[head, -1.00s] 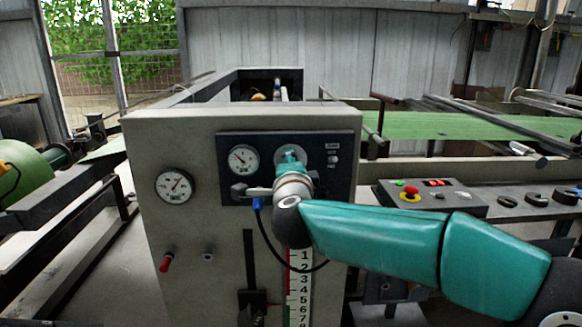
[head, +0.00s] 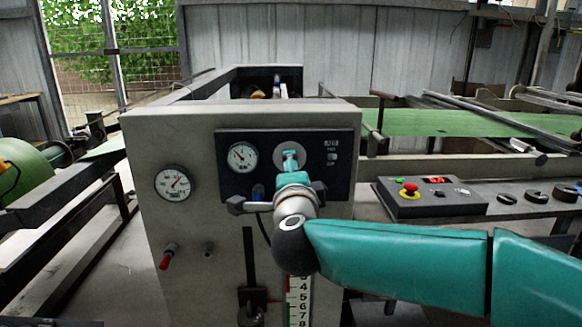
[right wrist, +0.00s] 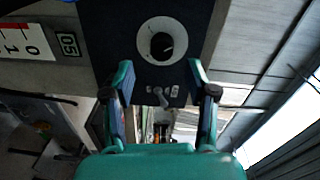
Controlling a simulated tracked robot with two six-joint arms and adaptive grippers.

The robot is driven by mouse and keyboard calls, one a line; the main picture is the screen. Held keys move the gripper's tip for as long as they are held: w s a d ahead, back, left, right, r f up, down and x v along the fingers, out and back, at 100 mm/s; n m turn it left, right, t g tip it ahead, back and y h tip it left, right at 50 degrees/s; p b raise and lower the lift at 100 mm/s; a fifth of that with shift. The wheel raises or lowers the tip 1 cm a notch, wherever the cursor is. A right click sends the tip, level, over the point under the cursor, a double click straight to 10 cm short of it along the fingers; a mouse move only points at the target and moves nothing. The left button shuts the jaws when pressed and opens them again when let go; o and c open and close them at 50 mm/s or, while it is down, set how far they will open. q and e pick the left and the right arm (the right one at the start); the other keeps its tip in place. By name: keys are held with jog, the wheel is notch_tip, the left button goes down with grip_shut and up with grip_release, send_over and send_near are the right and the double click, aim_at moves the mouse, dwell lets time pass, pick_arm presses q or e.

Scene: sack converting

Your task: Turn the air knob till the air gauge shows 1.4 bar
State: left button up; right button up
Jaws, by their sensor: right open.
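The air knob (right wrist: 162,46) is black with a light pointer mark, on a pale round plate in the right wrist view. In the head view its pale plate (head: 279,149) shows on the dark panel, and my gripper hides most of the knob. My right gripper (right wrist: 160,72) is open, its two teal fingers apart, with the knob just beyond the tips and roughly centred between them. It also shows in the head view (head: 290,161). A white dial gauge (head: 243,158) sits left of the knob; its needle points up-left. Its figures are too small to read. My left gripper is out of view.
A second gauge (head: 173,183) is on the grey cabinet (head: 190,133), with a red-tipped lever (head: 166,261) below. A small switch (head: 332,157) is right of the knob. A control box (head: 408,207) with a red button stands to the right. A numbered scale (head: 299,301) lies below.

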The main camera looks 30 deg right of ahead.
jog(key=v, duration=0.6)
jog(key=shift+s, duration=0.25)
jog(key=shift+a, duration=0.1)
jog(key=s+a+n+h+p, duration=0.1)
jog(key=s+a+n+p, duration=0.25)
jog(key=n+p, duration=0.85)
jog(key=p+x, duration=0.4)
jog(key=x, duration=1.2)
jog(key=shift+d+f+m+p, duration=0.15)
jog(key=shift+d+m+p, duration=0.15)
jog(key=shift+w, duration=0.1)
jog(key=shift+c, duration=0.2)
